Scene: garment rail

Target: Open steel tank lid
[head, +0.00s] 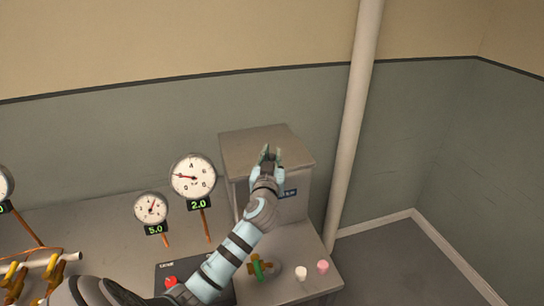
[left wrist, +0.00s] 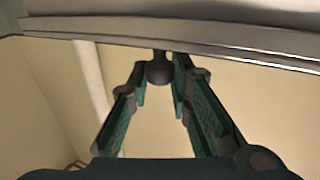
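The steel tank is a grey metal box (head: 240,190) at the back right of the bench in the head view, with a flat lid (head: 250,140) lying closed on top. My left gripper (head: 270,154) reaches up in front of the tank, with its fingers at the lid's front part. In the left wrist view the lid's edge (left wrist: 250,42) runs across the top, and a dark round knob (left wrist: 159,68) sticks out from it. The knob is between the tips of my open left fingers; I cannot tell whether they touch it. My right gripper is out of view.
Dial gauges (head: 193,177) stand to the left of the tank. A green and brown valve (head: 260,268) and two small buttons (head: 312,270) sit in front. A pale vertical pipe (head: 353,120) stands right of the tank. A red button (head: 171,282) lies near my arm.

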